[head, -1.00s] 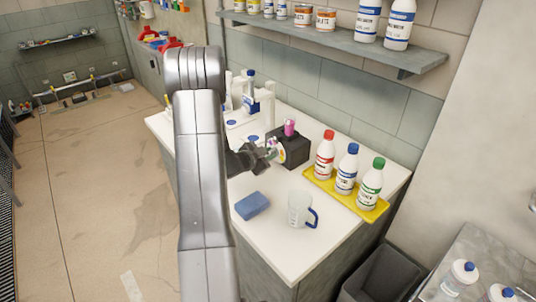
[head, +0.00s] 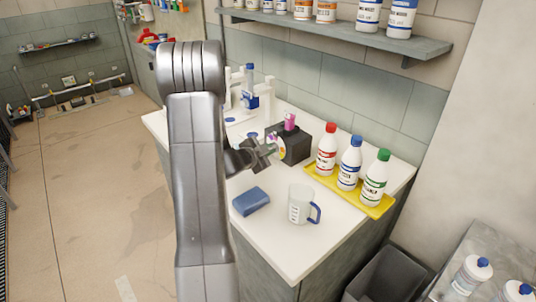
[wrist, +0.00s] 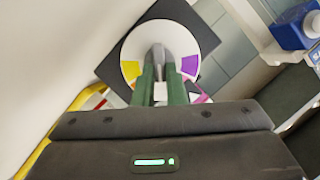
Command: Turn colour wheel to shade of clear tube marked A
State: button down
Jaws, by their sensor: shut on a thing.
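The colour wheel (wrist: 131,48) is a pale disc with a yellow patch at its left and a purple patch at its right in the wrist view. It is on the front of a dark block (head: 297,146) on the white counter. My gripper (head: 268,152) is at the wheel's face. Its green-sided fingers (wrist: 163,78) are shut on the wheel's grey middle grip (wrist: 160,58). A pink-purple tube (head: 290,120) stands in the top of the block. I cannot make out a letter A or a clear tube. Part of the wheel is hidden by my fingers.
A blue sponge (head: 251,201) and a clear jug with a blue handle (head: 301,204) are on the counter in front. A yellow tray (head: 379,206) with red-, blue- and green-capped bottles is to the right. A shelf (head: 400,47) of bottles hangs above.

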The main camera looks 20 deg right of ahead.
jog(key=c, duration=1.5)
grip_release()
jog(key=b+v, duration=0.1)
jog(key=v, duration=1.2)
jog(key=shift+s+a+r, duration=0.2)
jog(key=shift+a, duration=0.1)
jog(key=p+x, duration=0.1)
jog(key=x, duration=1.2)
jog(key=shift+w+d+f, duration=0.15)
jog(key=shift+d+f, duration=0.05)
jog(key=shift+d, duration=0.1)
jog(key=shift+w+d+r+p, duration=0.1)
jog(key=shift+w+p, duration=0.05)
jog(key=shift+p, duration=0.15)
